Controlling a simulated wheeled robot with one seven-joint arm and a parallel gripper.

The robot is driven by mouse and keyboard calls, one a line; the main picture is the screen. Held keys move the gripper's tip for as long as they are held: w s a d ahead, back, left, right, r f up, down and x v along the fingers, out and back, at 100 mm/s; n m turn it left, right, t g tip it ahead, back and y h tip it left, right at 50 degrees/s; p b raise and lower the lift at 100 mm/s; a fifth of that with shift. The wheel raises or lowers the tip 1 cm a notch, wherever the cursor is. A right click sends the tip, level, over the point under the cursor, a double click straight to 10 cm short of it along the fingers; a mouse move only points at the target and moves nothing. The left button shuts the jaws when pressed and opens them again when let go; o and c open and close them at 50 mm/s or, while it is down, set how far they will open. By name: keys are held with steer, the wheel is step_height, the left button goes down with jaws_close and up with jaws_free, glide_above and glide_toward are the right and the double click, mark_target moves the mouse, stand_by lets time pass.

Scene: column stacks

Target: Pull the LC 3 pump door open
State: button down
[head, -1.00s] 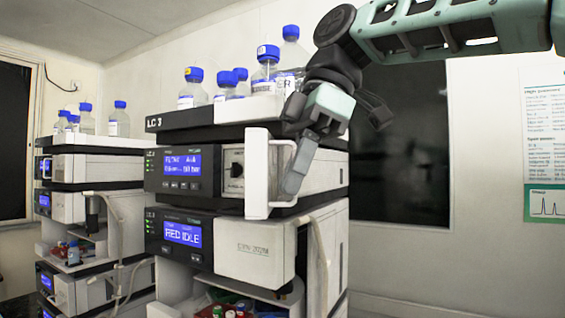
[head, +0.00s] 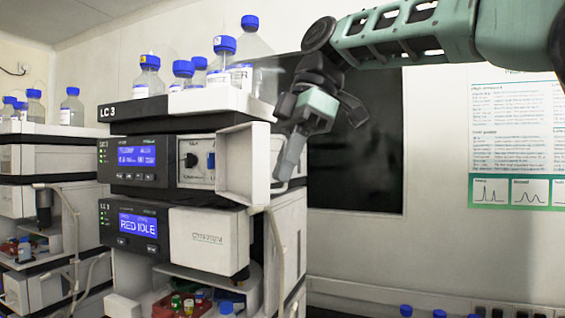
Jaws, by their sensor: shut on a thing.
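The LC 3 stack stands left of centre, with "LC 3" on its black top edge. Its pump door (head: 243,165) is a white, tray-like panel at the right of the upper pump unit (head: 150,163). The door stands out at an angle from the pump front, partly open. My gripper (head: 279,176) reaches down from the upper right and is shut on the door's right edge. The door hides part of the fingertips.
Several blue-capped bottles (head: 240,60) stand in the white tray on top of the stack, close to my gripper. A white lower unit (head: 210,240) sits below the door. A second stack (head: 30,185) is at the left. Open space lies to the right before the dark window (head: 360,150).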

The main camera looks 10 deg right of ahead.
steer(key=c, duration=1.6)
jaws_free()
steer(key=shift+p+v, duration=4.05)
steer(key=shift+v, duration=4.65)
steer(key=shift+w+f, duration=0.1)
steer(key=shift+w, duration=0.05)
